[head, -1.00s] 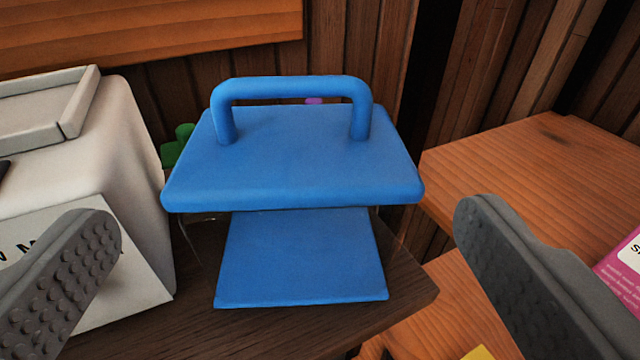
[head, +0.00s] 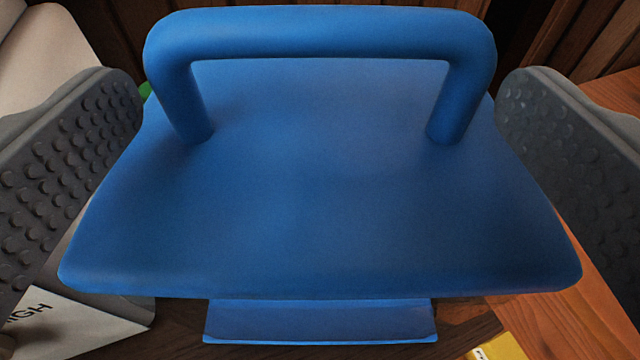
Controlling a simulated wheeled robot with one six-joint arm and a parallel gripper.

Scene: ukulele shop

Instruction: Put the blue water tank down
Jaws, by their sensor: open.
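The blue water tank (head: 320,200) fills the middle of the head view, with its slab-like top and an arched handle on it. It stands upright on the dark wooden surface (head: 170,335). Below its top a lower blue part shows at the bottom of the picture. My gripper (head: 320,110) is open, with one grey studded finger at the left and one at the right of the tank's handle. The fingers are wide apart, and I cannot tell whether either touches the tank's top. The tank's sides are mostly hidden under its top.
A white machine or box (head: 95,320) with a lettered label stands close at the left. A lighter wooden shelf (head: 590,260) lies at the right, with a yellow item (head: 505,347) low down. Dark wooden panelling (head: 545,40) is behind.

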